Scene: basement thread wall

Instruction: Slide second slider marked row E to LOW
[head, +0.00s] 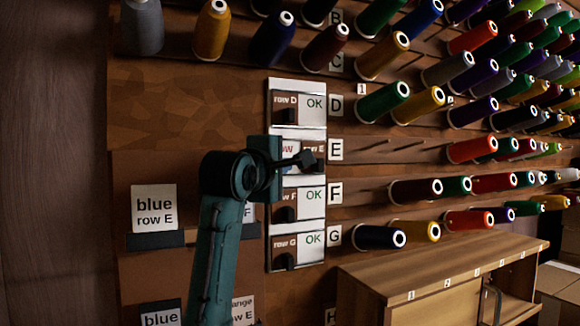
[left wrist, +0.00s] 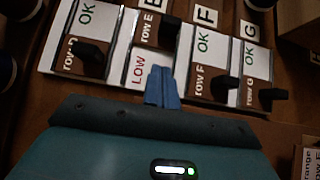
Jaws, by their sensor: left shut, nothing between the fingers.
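The row E slider is second from the top in a column on the thread wall. Its brown cover (head: 314,148) sits at the right end of its track, with the red LOW label showing on the left, partly hidden by my gripper in the head view. In the left wrist view the row E cover (left wrist: 153,28) and its dark knob (left wrist: 170,33) are at the far end, and the LOW label (left wrist: 139,69) is exposed. My left gripper (head: 290,163) is shut and empty in front of row E. Its blue fingertips (left wrist: 161,74) are beside the LOW label; contact with the knob cannot be told.
The row D (head: 285,102), row F (head: 284,207) and row G (head: 284,248) sliders have covers left and OK showing. Thread spools on pegs stick out to the right and above. A "blue row E" card (head: 154,208) is at left. A wooden cabinet (head: 440,262) stands lower right.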

